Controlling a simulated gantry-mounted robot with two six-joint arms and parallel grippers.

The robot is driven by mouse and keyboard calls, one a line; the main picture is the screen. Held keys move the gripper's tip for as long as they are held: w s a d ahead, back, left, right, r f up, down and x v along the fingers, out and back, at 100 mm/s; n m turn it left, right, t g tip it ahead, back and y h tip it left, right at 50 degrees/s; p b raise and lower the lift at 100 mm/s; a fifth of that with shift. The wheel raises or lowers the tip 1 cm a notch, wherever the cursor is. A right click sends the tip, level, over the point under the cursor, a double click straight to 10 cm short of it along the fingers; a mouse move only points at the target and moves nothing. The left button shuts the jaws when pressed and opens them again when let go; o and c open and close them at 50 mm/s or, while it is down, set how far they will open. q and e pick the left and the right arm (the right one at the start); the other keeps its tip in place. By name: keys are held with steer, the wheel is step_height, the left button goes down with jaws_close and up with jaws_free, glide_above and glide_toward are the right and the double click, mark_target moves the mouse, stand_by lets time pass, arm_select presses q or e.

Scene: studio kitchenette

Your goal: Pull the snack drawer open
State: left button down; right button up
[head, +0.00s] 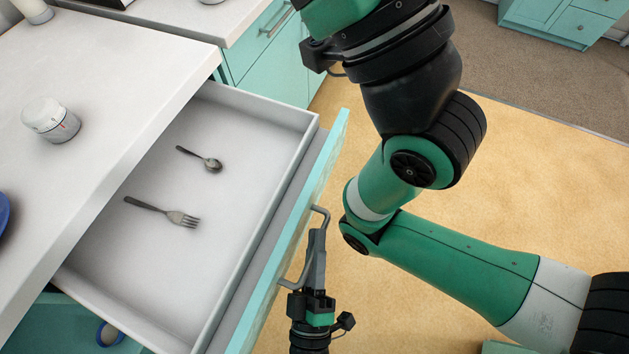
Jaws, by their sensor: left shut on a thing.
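The drawer (268,222) stands pulled well out from under the white counter, with its pale interior showing. A fork (165,212) and a spoon (203,159) lie apart on its floor. Its teal front (331,160) carries a grey bar handle (321,211). My left gripper (317,245) is at the handle, outside the drawer front, with its fingers shut on the bar. The fingers hide the middle of the handle. My right gripper is not in view.
A white-lidded jar (50,119) stands on the white counter (120,60), and part of a blue item (3,212) shows at the left edge. A lower open space holds a blue-rimmed round thing (109,334). Tan floor (540,190) lies clear beyond my green arm.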

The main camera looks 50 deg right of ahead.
arm_select(q)
steer(key=c, duration=0.9)
jaws_free()
steer(key=b+v, duration=0.5)
steer(key=v, duration=0.6)
steer(key=shift+s+a+f+b, duration=0.1)
steer(key=shift+a+b, duration=0.1)
steer(key=shift+b, duration=0.2)
